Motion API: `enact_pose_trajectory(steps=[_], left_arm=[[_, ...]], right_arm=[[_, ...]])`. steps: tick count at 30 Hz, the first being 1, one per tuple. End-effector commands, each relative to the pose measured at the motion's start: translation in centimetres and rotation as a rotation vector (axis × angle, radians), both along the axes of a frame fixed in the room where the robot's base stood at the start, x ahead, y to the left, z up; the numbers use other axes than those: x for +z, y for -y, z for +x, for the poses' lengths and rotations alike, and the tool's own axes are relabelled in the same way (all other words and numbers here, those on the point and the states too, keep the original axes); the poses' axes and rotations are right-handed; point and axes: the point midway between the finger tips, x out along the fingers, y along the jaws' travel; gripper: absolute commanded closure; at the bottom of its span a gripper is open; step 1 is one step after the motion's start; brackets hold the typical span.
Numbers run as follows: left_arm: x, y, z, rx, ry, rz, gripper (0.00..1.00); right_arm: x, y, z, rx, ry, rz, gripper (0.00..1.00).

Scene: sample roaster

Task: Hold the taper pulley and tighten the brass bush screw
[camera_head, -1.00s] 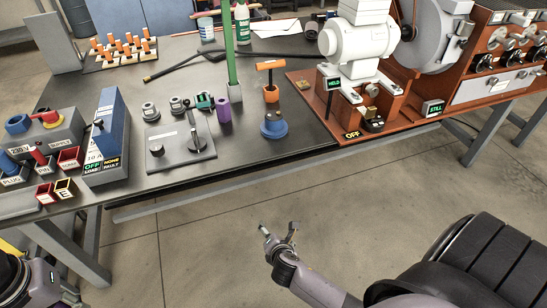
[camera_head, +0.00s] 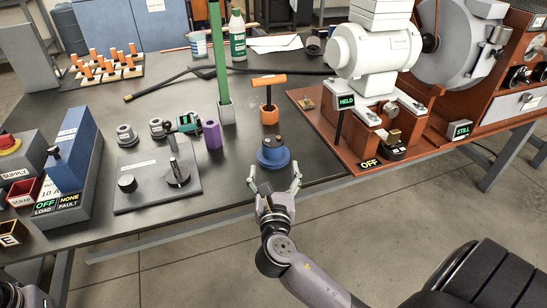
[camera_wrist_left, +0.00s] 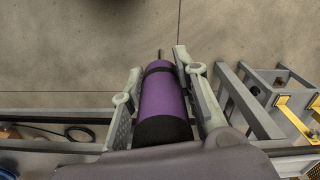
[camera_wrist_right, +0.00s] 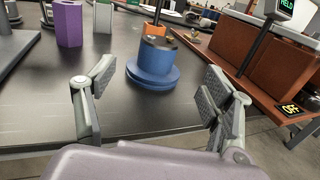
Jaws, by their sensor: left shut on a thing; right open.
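The taper pulley appears to be the blue stepped round piece (camera_head: 271,156) near the table's front edge. It stands upright, with a small brownish part on top, likely the brass bush. It also shows in the right wrist view (camera_wrist_right: 151,72). My right gripper (camera_head: 274,184) is open just in front of it, fingers spread towards its two sides. The right wrist view shows a gap between the fingers (camera_wrist_right: 157,102) and the pulley. My left gripper (camera_wrist_left: 160,95) is shut on a purple cylindrical handle (camera_wrist_left: 160,92) with black ends and a thin dark tip. The screw itself is too small to make out.
An orange T-handled key (camera_head: 268,92) stands behind the pulley. A purple hexagonal holder (camera_head: 212,135) and a grey plate with a lever (camera_head: 157,180) are to its left. The reddish-brown machine base (camera_head: 330,140) is close on the right. Bare tabletop lies around the pulley.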

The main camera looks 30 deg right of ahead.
Motion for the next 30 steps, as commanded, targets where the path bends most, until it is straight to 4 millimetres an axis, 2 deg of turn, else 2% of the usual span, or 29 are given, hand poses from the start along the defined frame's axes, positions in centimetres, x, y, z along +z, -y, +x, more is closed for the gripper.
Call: enact_pose_trajectory(steps=[4,8,21,30], left_arm=[[-0.1,0.0,0.0,0.0,0.0,0.001,1.0],[-0.3,0.0,0.0,0.0,0.0,0.001,1.0],[-1.6,0.0,0.0,0.0,0.0,0.0,1.0],[-1.9,0.0,0.0,0.0,0.0,0.0,1.0]], right_arm=[[0.1,0.3,0.4,-0.001,0.001,-0.003,0.25],[0.0,1.1,1.7,-0.002,0.002,-0.004,0.25],[-0.1,5.4,8.4,-0.001,0.001,-0.003,0.25],[-0.1,6.5,10.1,-0.001,-0.001,-0.001,0.25]])
